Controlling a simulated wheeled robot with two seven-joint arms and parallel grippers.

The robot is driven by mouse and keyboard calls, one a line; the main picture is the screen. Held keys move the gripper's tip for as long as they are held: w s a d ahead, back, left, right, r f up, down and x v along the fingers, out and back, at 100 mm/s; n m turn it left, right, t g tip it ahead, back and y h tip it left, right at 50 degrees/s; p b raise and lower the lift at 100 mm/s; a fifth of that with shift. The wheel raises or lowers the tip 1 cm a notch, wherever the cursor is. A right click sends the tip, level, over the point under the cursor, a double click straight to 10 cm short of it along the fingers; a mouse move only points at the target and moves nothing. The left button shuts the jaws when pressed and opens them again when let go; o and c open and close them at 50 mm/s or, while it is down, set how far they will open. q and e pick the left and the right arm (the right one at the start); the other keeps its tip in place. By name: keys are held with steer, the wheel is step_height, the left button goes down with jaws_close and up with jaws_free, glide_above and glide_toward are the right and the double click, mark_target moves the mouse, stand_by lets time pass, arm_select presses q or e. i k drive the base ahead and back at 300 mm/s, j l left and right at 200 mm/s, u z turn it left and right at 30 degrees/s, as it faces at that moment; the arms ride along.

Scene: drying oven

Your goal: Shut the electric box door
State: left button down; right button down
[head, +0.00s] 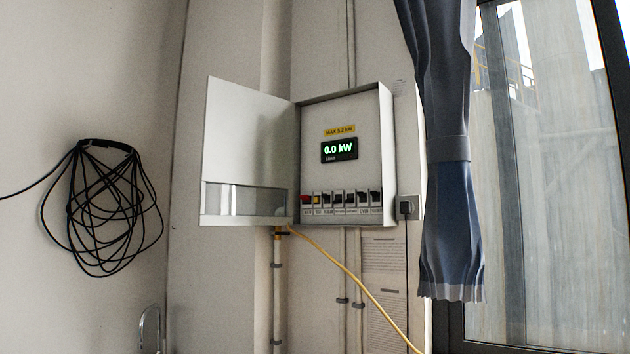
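The electric box (372,112) is mounted on the wall near the middle of the head view. Its pale door (248,140) stands wide open, swung out to the left from the box's left edge. The door has a long clear window strip (246,199) near its bottom. Inside the box a display (339,150) reads 0.0 kW, under a yellow label (339,131). A row of several switches (342,197) runs along the bottom, with a red one and a yellow one at the left. Neither of my grippers shows in this view.
A coil of black cable (102,205) hangs on the wall at left. A yellow cable (352,278) runs from below the box down to the right. A blue curtain (448,170) and window (545,180) are at right. The space before the box looks clear.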

mark_target(247, 136)
steer(key=j+z, duration=0.2)
steer(key=z, duration=0.65)
steer(key=j+z, duration=0.25)
steer(key=j, duration=0.25)
steer(key=k+j+z, duration=0.1)
steer(key=j+z, duration=0.2)
steer(key=j, duration=0.15)
steer(key=k+j+z, duration=0.1)
steer(key=j+z, duration=0.15)
steer(key=j, duration=0.2)
steer(key=k+j+z, duration=0.15)
steer(key=j+z, duration=0.15)
steer(key=j, duration=0.15)
